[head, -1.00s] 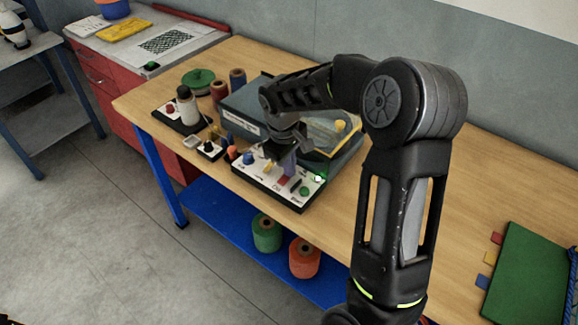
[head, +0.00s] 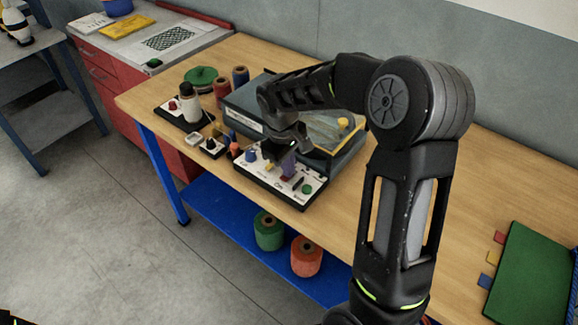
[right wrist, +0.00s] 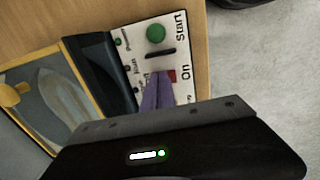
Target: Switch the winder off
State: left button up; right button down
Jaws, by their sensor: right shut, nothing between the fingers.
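The winder (head: 243,118) is a blue-grey box with a yellow-framed window on the bench. Its white control panel (head: 312,198) lies in front, with coloured knobs and a green Start button (head: 307,189), also in the right wrist view (right wrist: 156,34). A red switch (right wrist: 172,75) by the "On" label is partly hidden by my purple fingers. My right gripper (head: 288,168) is shut and empty, its fingertips at the red switch; I cannot tell whether they touch. It also shows in the right wrist view (right wrist: 158,84). No panel lamp looks brightly lit. My left gripper is out of view.
Spools and a small black-based device (head: 170,112) stand left of the panel. A green board (head: 525,270) lies at the right. Green (head: 268,232) and orange (head: 306,257) spools sit on the blue lower shelf.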

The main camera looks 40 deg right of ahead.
jog(key=shift+r+p, duration=0.45)
jog(key=shift+r, duration=0.1)
jog(key=r, duration=0.1)
jog(key=r+p, duration=0.2)
jog(key=shift+w+d+r, duration=0.15)
jog(key=shift+d+r, duration=0.15)
jog(key=shift+r, duration=0.1)
notch_tip(320, 180, up, 9)
jog(key=d+b, duration=0.1)
jog(key=shift+w+b, duration=0.15)
jog(key=shift+b, duration=0.15)
jog(key=shift+d, duration=0.15)
